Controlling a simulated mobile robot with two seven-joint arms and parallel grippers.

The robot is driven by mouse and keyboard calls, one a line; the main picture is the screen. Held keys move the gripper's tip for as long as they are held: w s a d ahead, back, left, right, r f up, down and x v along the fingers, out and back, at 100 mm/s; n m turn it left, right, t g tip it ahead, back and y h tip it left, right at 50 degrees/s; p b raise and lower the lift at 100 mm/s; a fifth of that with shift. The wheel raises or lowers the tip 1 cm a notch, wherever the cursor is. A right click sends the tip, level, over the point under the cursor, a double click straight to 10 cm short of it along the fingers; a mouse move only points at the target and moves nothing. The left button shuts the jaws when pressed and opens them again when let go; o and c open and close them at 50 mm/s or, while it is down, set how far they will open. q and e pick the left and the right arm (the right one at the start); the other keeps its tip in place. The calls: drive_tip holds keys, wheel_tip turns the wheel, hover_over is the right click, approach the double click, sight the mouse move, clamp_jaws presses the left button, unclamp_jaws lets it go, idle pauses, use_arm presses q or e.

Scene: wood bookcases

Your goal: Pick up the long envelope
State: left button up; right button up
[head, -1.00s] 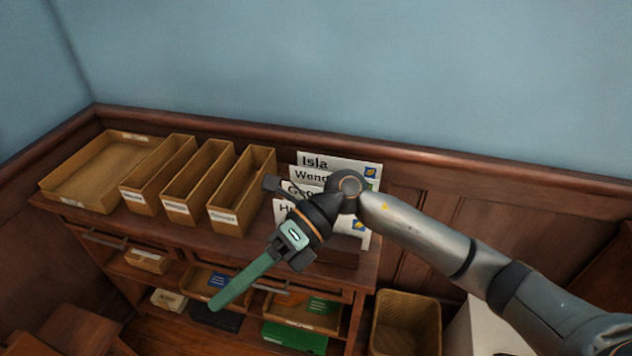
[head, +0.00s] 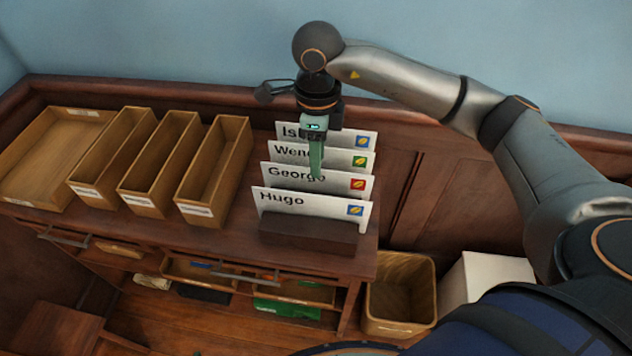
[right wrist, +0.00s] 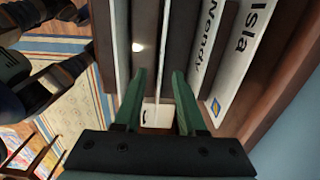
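Several white envelopes stand upright one behind another in a dark wood rack (head: 308,236), labelled Isla (head: 345,138), Wendy (head: 338,157), George (head: 335,182) and Hugo (head: 312,205), each with a coloured stamp. They look alike in width, so I cannot tell which is the long one. My right gripper (head: 316,172) points down over the rack, its green fingers in front of Wendy and close to George. In the right wrist view my right gripper (right wrist: 159,76) is open, a thin white edge between its fingers. Wendy (right wrist: 207,45) and Isla (right wrist: 245,40) lie right of it. My left gripper is out of view.
Three narrow wooden boxes (head: 213,203) and a wide tray (head: 15,195) stand left of the rack on the cabinet top. A bin (head: 402,327) and a white box (head: 490,272) stand to the lower right. A wall rises behind.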

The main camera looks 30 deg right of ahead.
sight(317, 186)
wheel_tip(317, 186, down, 7)
drive_tip(key=shift+w+r+p, duration=0.1)
drive_tip(key=shift+r+p, duration=0.1)
drive_tip(key=shift+p, duration=0.3)
drive_tip(key=shift+c, duration=0.2)
clamp_jaws()
